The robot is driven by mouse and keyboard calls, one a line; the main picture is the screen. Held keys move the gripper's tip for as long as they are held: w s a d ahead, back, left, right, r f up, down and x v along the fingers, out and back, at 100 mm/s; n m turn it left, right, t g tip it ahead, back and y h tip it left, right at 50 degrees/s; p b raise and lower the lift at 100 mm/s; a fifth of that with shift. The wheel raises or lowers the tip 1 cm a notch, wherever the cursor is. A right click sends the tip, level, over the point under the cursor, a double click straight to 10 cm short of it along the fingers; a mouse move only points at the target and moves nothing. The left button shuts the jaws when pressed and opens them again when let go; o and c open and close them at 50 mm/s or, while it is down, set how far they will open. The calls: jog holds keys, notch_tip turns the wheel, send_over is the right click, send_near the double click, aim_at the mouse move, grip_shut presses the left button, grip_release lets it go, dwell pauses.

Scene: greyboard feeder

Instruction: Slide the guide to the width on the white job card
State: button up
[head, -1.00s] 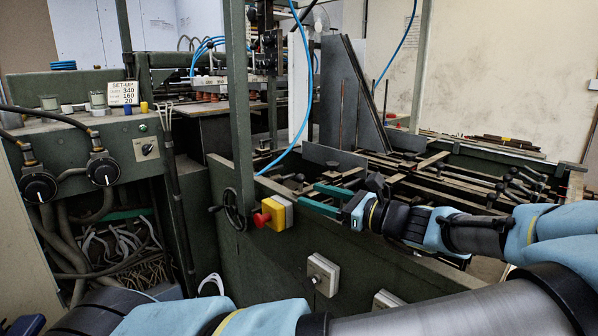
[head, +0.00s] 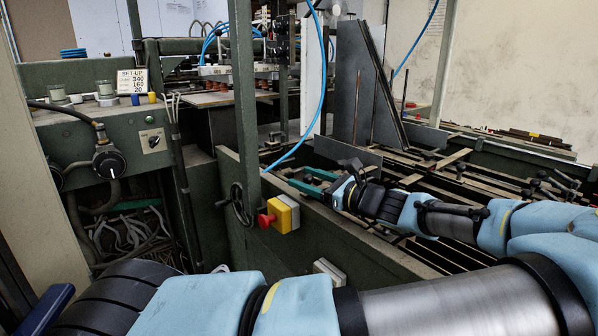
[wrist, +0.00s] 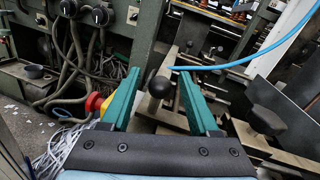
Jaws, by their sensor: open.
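The white job card (head: 132,82) stands on the control box at the left in the head view. It reads SET-UP with 340, 160 and 20; the small row labels are too blurred to read. My gripper (head: 306,181), with green fingers, is open over the near side of the feeder bed. In the wrist view, my gripper (wrist: 160,84) has a black ball knob (wrist: 160,87) showing between its fingers, with no clear contact. A grey plate (head: 345,151) stands on edge behind my gripper. I cannot tell which part is the guide.
A red stop button on a yellow box (head: 281,214) and a handwheel (head: 240,204) sit on the near side panel. A blue hose (head: 319,90) hangs behind the gripper. A green post (head: 243,100) rises nearby. Rails and black knobs (head: 470,170) crowd the bed.

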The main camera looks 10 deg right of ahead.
jog(key=shift+x, duration=1.25)
jog(key=shift+c, duration=0.3)
grip_shut()
